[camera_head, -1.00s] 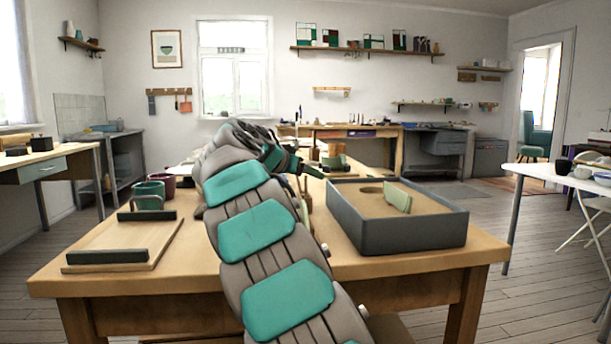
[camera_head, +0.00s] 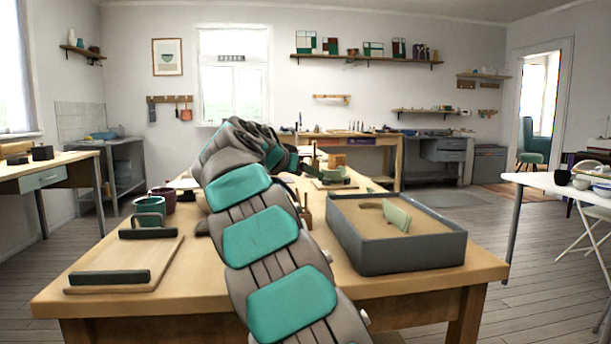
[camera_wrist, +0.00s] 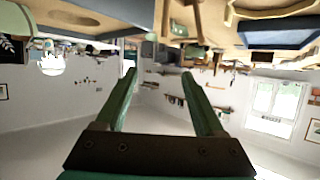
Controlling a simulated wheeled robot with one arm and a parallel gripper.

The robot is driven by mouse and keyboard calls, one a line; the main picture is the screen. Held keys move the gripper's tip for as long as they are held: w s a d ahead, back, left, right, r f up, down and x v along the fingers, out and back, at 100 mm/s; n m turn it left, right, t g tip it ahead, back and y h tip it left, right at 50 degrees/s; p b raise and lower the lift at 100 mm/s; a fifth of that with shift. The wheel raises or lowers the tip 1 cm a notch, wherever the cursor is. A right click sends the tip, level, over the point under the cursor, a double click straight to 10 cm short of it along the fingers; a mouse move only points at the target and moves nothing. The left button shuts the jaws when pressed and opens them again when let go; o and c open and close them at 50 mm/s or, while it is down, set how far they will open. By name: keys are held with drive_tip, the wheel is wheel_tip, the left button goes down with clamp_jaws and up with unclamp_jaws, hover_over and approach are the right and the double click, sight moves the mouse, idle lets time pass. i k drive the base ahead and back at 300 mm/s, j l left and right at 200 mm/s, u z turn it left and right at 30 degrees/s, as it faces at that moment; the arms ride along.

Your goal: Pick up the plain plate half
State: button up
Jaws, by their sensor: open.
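A pale green flat piece (camera_head: 397,216) stands on edge in the sand of a grey box, on the right of the workbench. It may be a plate half, but I cannot tell whether it is the plain one. My gripper shows in the wrist view with two green fingers (camera_wrist: 158,74) spread apart and nothing between them. In the head view my arm reaches over the middle of the bench, and its end is small and partly hidden. The wrist view looks upside down, with the bench along its top edge.
The grey sand box (camera_head: 410,257) has a dark hollow beside the piece. A wooden board (camera_head: 125,264) with dark bars lies at the left, near a green mug (camera_head: 150,206) and a maroon cup (camera_head: 164,195). Small wooden items stand behind my arm. The front right bench edge is clear.

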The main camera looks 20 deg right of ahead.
sight(401, 219)
drive_tip(key=k+j, duration=0.15)
drive_tip(key=j, duration=0.15)
drive_tip(key=k+j, duration=0.1)
drive_tip(key=j, duration=0.25)
drive_tip(key=k+j, duration=0.15)
drive_tip(key=j, duration=0.15)
drive_tip(key=k+j, duration=0.15)
drive_tip(key=j, duration=0.2)
